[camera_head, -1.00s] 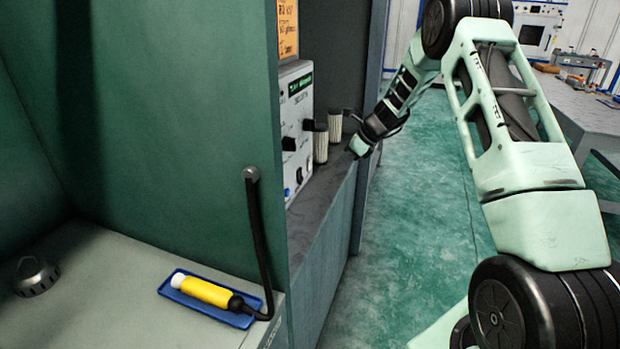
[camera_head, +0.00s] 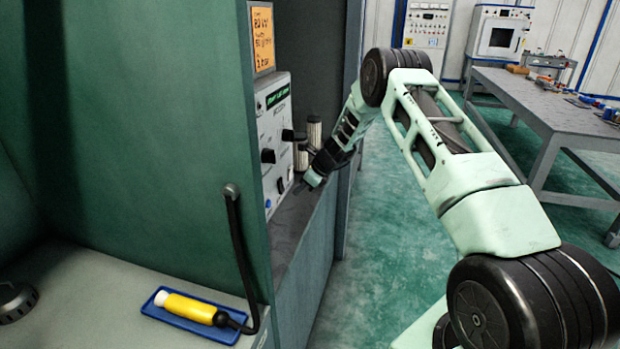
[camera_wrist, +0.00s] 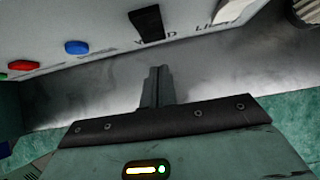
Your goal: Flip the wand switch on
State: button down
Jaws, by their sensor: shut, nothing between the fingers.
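The control panel (camera_head: 274,140) is a white box with black knobs, on a ledge inside the green cabinet. In the wrist view its face (camera_wrist: 100,20) fills the top. A black switch (camera_wrist: 146,20) there sits above a label that seems to read WAND, partly cut off by glare or distance. My gripper (camera_wrist: 158,72) is shut and empty, its tips just below that label and apparently apart from the switch. In the head view my gripper (camera_head: 311,180) is low beside the panel. The switch's position cannot be told. A yellow-handled wand (camera_head: 188,308) lies in a blue tray (camera_head: 230,337).
Pale ribbed cylinders (camera_head: 314,132) stand behind my gripper. A black hose (camera_head: 240,255) runs to the wand. The green floor (camera_head: 385,265) is open; a grey workbench (camera_head: 545,115) stands right.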

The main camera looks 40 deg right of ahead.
aim_at(283, 189)
jog(key=shift+w+a+p, duration=0.35)
jog(key=shift+w+a, duration=0.6)
jog(key=shift+w, duration=0.2)
jog(key=shift+f, duration=0.1)
jog(key=shift+w+a+f+b, duration=0.15)
jog(key=shift+w+a+b, duration=0.1)
jog(key=shift+b, duration=0.1)
jog(key=shift+d, duration=0.1)
jog(key=shift+r, duration=0.25)
jog(key=shift+r+p, duration=0.7)
jog(key=shift+r, duration=0.05)
